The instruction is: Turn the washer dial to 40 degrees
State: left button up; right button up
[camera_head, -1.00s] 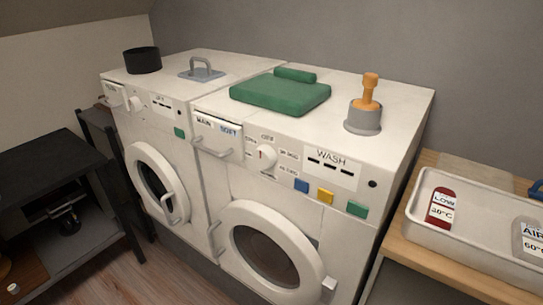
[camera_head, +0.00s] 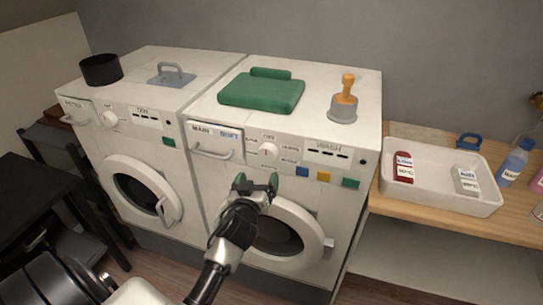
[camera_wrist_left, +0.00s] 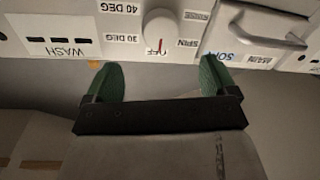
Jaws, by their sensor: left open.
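The washer (camera_head: 328,195) is the right one of two white machines. Its white round dial (camera_head: 268,149) is on the front panel, between the drawer and the WASH label. In the left wrist view, which is upside down, the dial (camera_wrist_left: 160,30) has a red mark pointing at OFF. The 40 DEG label (camera_wrist_left: 120,7) and the 30 DEG label (camera_wrist_left: 117,40) are left of it there. My left gripper (camera_head: 256,183) is open and empty, with green fingertips below the dial, in front of the door top. In the wrist view its fingers (camera_wrist_left: 160,76) are apart and clear of the dial.
The drawer with its handle (camera_head: 213,148) is left of the dial. Blue, yellow and green buttons (camera_head: 323,175) are to its lower right. A green folded cloth (camera_head: 262,92) and a plunger-like object (camera_head: 344,98) are on top. A tray (camera_head: 438,200) stands on the wooden bench at right.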

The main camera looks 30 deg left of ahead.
aim_at(267, 159)
pick_arm(q)
jog(key=p+x, duration=0.1)
jog(key=x, duration=0.7)
jog(key=shift+w+a+f, duration=0.1)
jog(key=shift+w, duration=0.15)
jog(key=shift+w+a, duration=0.1)
jog(key=shift+w, duration=0.4)
jog(key=shift+w+a, duration=0.1)
jog(key=c, duration=0.9)
jog(key=shift+f, duration=0.1)
jog(key=shift+c, duration=0.2)
pick_arm(e)
jog(key=shift+w+d+r, duration=0.1)
jog(key=shift+w+r, duration=0.1)
jog(key=shift+r, duration=0.6)
pick_arm(q)
jog(key=shift+m, duration=0.3)
pick_arm(e)
jog(key=shift+d+f, duration=0.1)
jog(key=shift+f, duration=0.05)
